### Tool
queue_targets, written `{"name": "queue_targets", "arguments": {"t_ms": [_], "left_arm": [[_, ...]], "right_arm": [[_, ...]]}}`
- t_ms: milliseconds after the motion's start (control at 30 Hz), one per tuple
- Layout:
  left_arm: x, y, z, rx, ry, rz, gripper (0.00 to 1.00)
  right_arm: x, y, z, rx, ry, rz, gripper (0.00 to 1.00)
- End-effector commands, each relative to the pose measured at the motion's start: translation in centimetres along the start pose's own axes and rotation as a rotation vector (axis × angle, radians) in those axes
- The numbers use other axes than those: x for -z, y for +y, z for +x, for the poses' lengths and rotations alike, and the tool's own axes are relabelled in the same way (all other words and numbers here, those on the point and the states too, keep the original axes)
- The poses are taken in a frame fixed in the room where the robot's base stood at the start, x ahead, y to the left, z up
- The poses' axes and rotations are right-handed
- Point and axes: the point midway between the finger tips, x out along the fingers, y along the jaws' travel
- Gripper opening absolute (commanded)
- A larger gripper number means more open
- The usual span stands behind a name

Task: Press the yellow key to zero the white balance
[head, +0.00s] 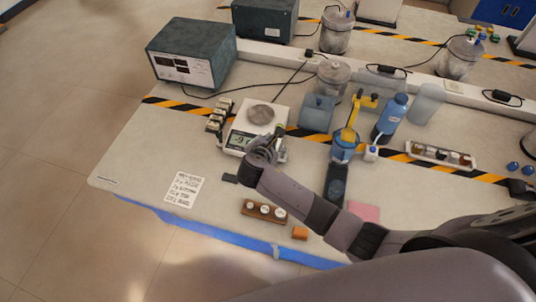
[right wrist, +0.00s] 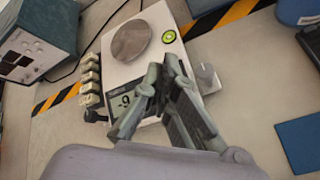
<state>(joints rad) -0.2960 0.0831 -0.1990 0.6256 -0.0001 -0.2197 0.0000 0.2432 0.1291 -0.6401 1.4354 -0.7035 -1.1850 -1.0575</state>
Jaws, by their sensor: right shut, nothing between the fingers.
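The white balance (head: 239,126) stands on the bench with a round grey metal pan (head: 260,114) and a lit display (head: 240,140). In the right wrist view the balance (right wrist: 112,62) fills the upper middle, and its display (right wrist: 123,101) is partly covered by my fingers. A round yellow-green spot (right wrist: 169,36) is on its far right corner; it looks like a bubble level. I cannot make out a yellow key; my fingers hide part of the front panel. My right gripper (right wrist: 163,75) is shut and empty over the balance's front; I cannot tell whether it touches. My left gripper is not in view.
Small weights in a rack (head: 217,116) stand left of the balance. A grey instrument box (head: 190,55) is behind left. A blue-grey container (head: 317,112) and blue bottle (head: 391,117) stand to the right. A brown vial holder (head: 264,211) is in front.

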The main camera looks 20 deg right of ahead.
Motion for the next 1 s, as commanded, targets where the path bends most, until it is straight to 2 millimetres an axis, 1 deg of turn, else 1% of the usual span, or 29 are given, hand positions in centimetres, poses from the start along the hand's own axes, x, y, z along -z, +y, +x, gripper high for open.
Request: {"name": "queue_targets", "arguments": {"t_ms": [33,200,300,400,533,1000], "left_arm": [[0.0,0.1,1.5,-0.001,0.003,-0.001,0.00],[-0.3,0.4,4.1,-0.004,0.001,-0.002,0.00],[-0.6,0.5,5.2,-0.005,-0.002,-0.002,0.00],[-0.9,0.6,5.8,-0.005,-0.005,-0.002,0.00],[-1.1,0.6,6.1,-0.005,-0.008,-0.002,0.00],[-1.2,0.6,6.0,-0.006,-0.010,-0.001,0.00]], "right_arm": [[0.8,-0.8,0.9,0.000,-0.001,0.000,0.00],[2.0,-2.0,2.6,-0.001,-0.001,0.000,0.00],[2.5,-2.5,3.4,0.000,-0.001,-0.001,0.00],[3.0,-3.0,4.1,0.001,-0.001,-0.001,0.00],[3.3,-3.3,4.6,0.000,-0.001,-0.001,0.00],[3.3,-3.3,4.6,0.000,0.000,0.000,0.00]]}}
